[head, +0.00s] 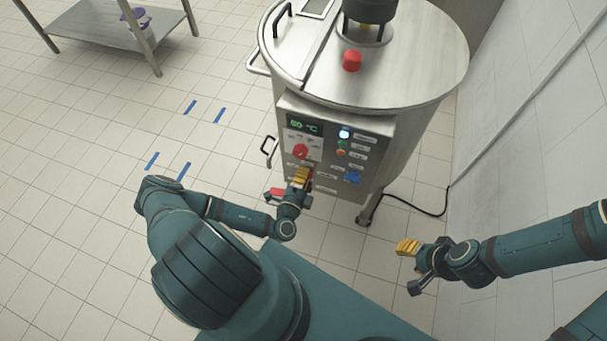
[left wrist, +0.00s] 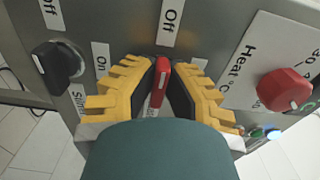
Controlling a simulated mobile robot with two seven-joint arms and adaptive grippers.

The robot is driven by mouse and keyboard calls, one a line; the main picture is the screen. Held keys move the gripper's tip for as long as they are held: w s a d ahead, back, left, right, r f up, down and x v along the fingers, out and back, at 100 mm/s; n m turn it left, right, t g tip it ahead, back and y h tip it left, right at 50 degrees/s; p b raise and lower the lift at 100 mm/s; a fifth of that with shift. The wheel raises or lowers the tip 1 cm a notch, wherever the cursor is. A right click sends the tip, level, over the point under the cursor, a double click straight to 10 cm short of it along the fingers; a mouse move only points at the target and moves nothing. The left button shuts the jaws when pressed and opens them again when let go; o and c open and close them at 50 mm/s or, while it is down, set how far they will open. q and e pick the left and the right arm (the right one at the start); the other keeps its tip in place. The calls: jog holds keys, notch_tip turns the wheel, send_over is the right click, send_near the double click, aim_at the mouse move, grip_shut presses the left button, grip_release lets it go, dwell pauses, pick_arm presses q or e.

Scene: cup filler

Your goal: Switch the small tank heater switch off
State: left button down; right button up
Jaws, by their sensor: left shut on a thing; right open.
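In the left wrist view a red switch handle (left wrist: 162,72) sits between the yellow-padded fingers of my left gripper (left wrist: 160,80), which is shut on it. Its visible end lies roughly in line with an "Off" label (left wrist: 169,22) above, and an "On" label (left wrist: 102,61) is to the left. The rest of the switch is hidden by the fingers. In the head view my left gripper (head: 299,178) is at the lower left of the tank's control panel (head: 324,170) and covers the switch. My right gripper (head: 408,248) is open and empty, off the panel to the lower right.
A red heat dial (left wrist: 285,90) and a black knob (left wrist: 52,66) flank the held switch. The panel also carries a lit temperature display (head: 304,125), small buttons and a blue knob (head: 353,176). The steel tank (head: 410,140) stands near a wall; floor to its left is clear.

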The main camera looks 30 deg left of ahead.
pick_arm(q)
jog(key=c, duration=1)
grip_release()
jog(key=v, duration=1.2)
